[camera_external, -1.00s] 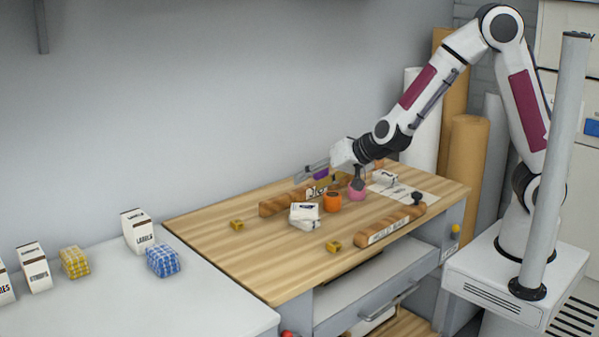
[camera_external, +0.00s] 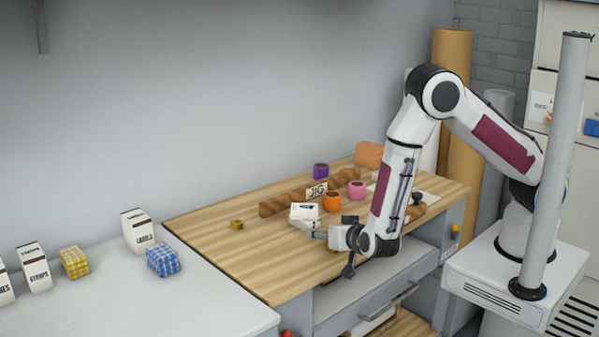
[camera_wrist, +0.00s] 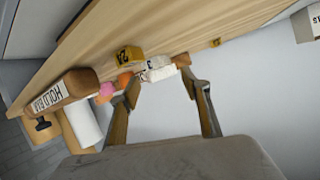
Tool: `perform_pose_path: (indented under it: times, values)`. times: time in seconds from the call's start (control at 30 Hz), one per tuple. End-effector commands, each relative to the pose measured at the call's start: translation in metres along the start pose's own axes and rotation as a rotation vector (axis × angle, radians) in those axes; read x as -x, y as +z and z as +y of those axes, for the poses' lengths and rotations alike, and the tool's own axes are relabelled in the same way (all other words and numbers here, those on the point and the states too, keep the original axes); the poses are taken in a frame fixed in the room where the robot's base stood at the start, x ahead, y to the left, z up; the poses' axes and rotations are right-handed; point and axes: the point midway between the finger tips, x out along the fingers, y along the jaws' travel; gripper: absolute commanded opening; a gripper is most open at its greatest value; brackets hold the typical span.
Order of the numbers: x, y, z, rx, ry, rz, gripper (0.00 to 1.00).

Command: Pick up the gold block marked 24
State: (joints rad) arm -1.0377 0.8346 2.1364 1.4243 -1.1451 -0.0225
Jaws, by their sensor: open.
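A gold block (camera_wrist: 130,57) with a dark marking that looks like 24 lies on the wooden tabletop in the wrist view, up and left of the space between my fingers. In the external view my wrist hides most of it near the table's front edge. A second gold block (camera_external: 237,224) lies farther left on the table; it also shows in the wrist view (camera_wrist: 215,42), its marking unreadable. My gripper (camera_wrist: 162,80) is open, its fingers spread and nothing held. In the external view my gripper (camera_external: 338,238) hangs sideways at the front edge, apart from the second block.
White boxes (camera_external: 304,212), an orange pot (camera_external: 332,201), a pink pot (camera_external: 357,190) and a wooden bar marked JIG (camera_external: 280,203) stand behind my gripper. Another labelled wooden bar (camera_wrist: 62,90) lies nearby. The table's left part is mostly clear.

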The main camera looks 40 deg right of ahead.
Motion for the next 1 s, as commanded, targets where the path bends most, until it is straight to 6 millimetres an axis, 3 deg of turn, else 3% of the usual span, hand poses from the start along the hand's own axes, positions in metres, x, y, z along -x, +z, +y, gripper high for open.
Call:
perform_pose_path:
  times: [0.27,0.6,1.0]
  values:
    - [0.016,0.022,0.023,0.083,0.062,0.138,0.47]
    - [0.046,0.055,0.037,0.132,0.058,0.230,0.47]
    - [0.051,0.060,0.040,0.138,0.057,0.251,0.47]
